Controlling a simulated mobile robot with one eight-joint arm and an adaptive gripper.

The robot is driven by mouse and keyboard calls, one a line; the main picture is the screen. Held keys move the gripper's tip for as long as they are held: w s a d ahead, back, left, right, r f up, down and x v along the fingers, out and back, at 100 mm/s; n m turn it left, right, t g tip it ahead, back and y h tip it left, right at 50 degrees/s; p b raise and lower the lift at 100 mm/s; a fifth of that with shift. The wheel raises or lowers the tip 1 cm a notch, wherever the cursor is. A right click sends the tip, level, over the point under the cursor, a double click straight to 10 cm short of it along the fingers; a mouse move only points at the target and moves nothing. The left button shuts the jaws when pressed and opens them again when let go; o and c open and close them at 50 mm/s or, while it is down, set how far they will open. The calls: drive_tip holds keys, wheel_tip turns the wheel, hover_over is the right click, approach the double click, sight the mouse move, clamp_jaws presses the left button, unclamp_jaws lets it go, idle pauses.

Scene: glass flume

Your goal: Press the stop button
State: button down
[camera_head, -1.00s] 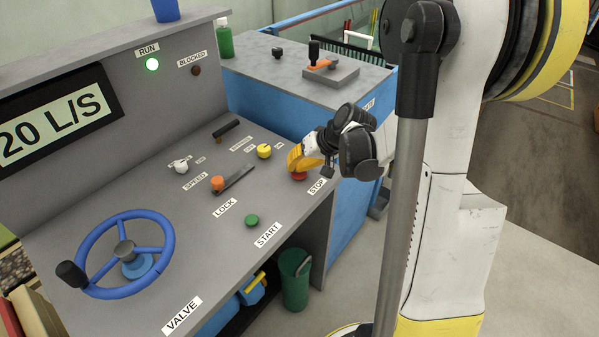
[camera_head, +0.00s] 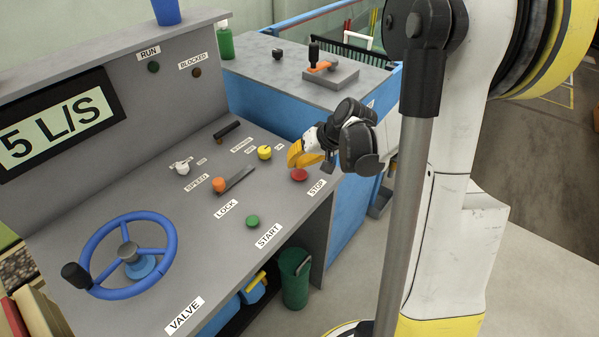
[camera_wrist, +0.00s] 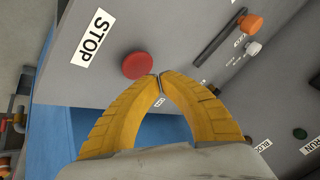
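The red stop button (camera_head: 299,175) is a round cap near the right front edge of the grey console, beside the STOP label (camera_head: 317,187). It also shows in the wrist view (camera_wrist: 136,65), just left of my fingertips. My gripper (camera_wrist: 158,75) has yellow fingers whose tips meet, with nothing between them. In the head view my gripper (camera_head: 295,153) hovers just above and behind the button, and the button's whole cap shows. The RUN lamp (camera_head: 153,67) is dark, and the display (camera_head: 58,125) reads 5 L/S.
A blue cabinet (camera_head: 345,225) stands behind my gripper. The console around the start button is clear.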

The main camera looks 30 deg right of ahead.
sight(294, 174)
drive_tip(key=shift+r+p, duration=2.05)
drive_tip(key=shift+r, duration=0.85)
drive_tip(key=s+a+r+n+h, duration=0.1)
drive_tip(key=s+a+r+n, duration=0.1)
drive_tip(key=s+a+r, duration=0.3)
drive_tip(key=s+a+r+n+h, duration=0.1)
drive_tip(key=s+a+r+h, duration=0.1)
drive_tip(key=s+a+r, duration=0.3)
drive_tip(key=s+a, duration=0.4)
drive_tip(key=s, duration=0.4)
drive_tip(key=shift+s+a+r+n+t, duration=0.25)
drive_tip(key=shift+s+a+n+t, duration=0.05)
drive_tip(key=shift+s+a+n, duration=0.1)
